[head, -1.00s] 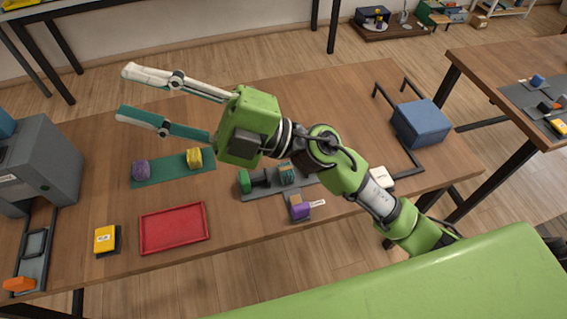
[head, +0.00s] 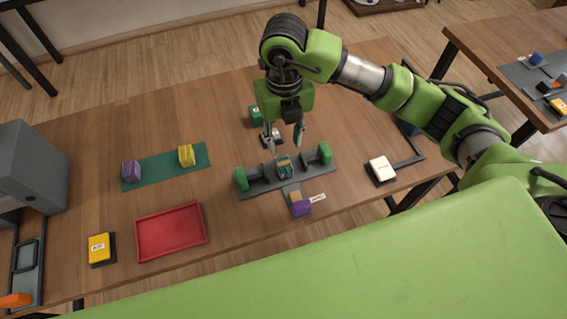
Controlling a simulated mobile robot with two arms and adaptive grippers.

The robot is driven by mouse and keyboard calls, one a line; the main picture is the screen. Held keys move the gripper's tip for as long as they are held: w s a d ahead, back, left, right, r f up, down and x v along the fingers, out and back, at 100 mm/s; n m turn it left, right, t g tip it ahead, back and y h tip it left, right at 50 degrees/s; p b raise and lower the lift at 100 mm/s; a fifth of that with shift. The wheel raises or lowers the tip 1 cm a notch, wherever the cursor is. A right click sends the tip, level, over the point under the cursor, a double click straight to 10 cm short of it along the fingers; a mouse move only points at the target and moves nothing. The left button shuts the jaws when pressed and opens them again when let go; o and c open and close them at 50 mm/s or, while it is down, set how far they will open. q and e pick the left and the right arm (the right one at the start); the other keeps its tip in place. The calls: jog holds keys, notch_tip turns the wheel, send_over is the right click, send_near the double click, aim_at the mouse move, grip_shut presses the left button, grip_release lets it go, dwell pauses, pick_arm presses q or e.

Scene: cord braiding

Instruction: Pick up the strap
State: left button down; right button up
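My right gripper (head: 285,147) points down above the middle of the table, with its two fingers apart and nothing seen between them. Below its fingertips is a small teal banded piece (head: 284,166) in a grey fixture (head: 262,185) with green end blocks. I cannot tell for sure which thing is the strap; the teal banded piece may be it. A gap seems to remain between the fingers and this piece, but the depth is hard to judge. My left gripper is not in view.
A purple block (head: 131,171) and a yellow block (head: 186,155) sit on a green mat (head: 158,166). A red tray (head: 170,232) and a yellow box (head: 99,247) are at the front left. A purple block (head: 301,207) and a white box (head: 381,169) are near the front edge.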

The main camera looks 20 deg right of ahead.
aim_at(283, 162)
notch_tip(283, 162, down, 6)
jog(key=shift+f+p, duration=0.1)
jog(key=shift+p, duration=0.35)
jog(key=f, duration=0.1)
jog(key=f+p, duration=0.2)
jog(key=f, duration=0.1)
jog(key=shift+w, duration=0.25)
jog(key=shift+f, duration=0.55)
jog(key=shift+w, duration=0.1)
jog(key=c, duration=0.9)
